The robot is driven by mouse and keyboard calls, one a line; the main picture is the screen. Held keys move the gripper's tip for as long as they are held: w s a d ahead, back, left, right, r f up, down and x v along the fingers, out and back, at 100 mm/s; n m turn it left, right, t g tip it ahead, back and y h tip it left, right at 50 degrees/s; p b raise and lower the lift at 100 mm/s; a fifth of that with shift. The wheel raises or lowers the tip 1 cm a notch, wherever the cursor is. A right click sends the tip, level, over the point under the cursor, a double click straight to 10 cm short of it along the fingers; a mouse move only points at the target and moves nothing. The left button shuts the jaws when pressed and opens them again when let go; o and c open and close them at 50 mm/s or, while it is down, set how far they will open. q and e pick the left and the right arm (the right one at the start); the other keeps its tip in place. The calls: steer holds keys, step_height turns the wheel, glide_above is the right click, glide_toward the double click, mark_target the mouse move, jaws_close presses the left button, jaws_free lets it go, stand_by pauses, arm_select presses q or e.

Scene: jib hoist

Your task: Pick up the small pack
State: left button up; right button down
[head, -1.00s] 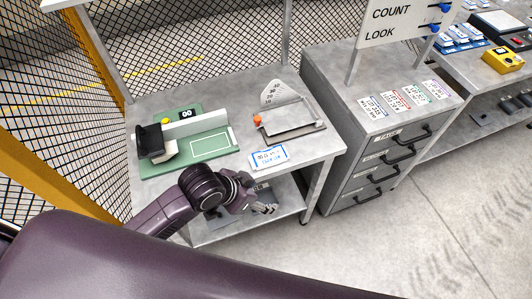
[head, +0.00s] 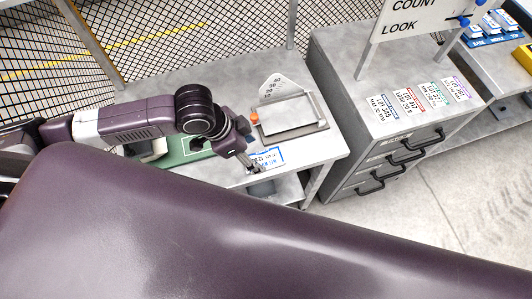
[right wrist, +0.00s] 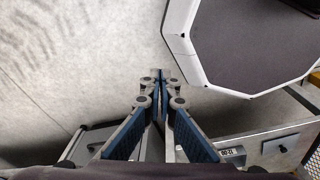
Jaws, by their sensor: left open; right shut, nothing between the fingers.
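A small flat white piece with a blue border and printed text (head: 269,157) lies at the front edge of the grey table (head: 318,160) in the head view; it looks like the small pack, but I cannot be sure. My left gripper (head: 254,166) is open at its left side, with the fingers pointing down and partly overlapping it. I cannot tell whether they touch it. My right gripper (right wrist: 160,80) is shut and empty in the right wrist view, away from the table top.
A grey tray device with an orange knob (head: 254,118) and a fan-shaped scale (head: 272,88) stands behind. A green fixture (head: 184,150) is mostly hidden by my left arm. A drawer cabinet (head: 385,165) with several label cards stands right. Mesh fencing (head: 230,25) is behind.

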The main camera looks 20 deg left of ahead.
mark_target(263, 159)
arm_select(q)
steer(key=p+x, duration=0.1)
steer(key=x, duration=0.1)
steer(key=shift+w+d+f, duration=0.2)
steer(key=shift+d+f, duration=0.05)
steer(key=shift+d, duration=0.05)
steer(key=shift+x, duration=1.25)
steer(key=shift+w+f, duration=0.15)
steer(key=shift+f, duration=0.15)
steer(key=shift+f+p, duration=0.1)
steer(key=shift+p, duration=0.25)
steer(key=shift+f, duration=0.1)
arm_select(e)
steer(key=shift+s+a+r, duration=0.1)
steer(key=shift+s+r, duration=0.35)
steer(key=shift+s, duration=0.2)
steer(key=shift+s+r, duration=0.45)
steer(key=shift+s, duration=0.15)
arm_select(q)
steer(key=shift+c, duration=0.7)
steer(key=c, duration=1.1)
arm_select(e)
steer(key=shift+w, duration=0.2)
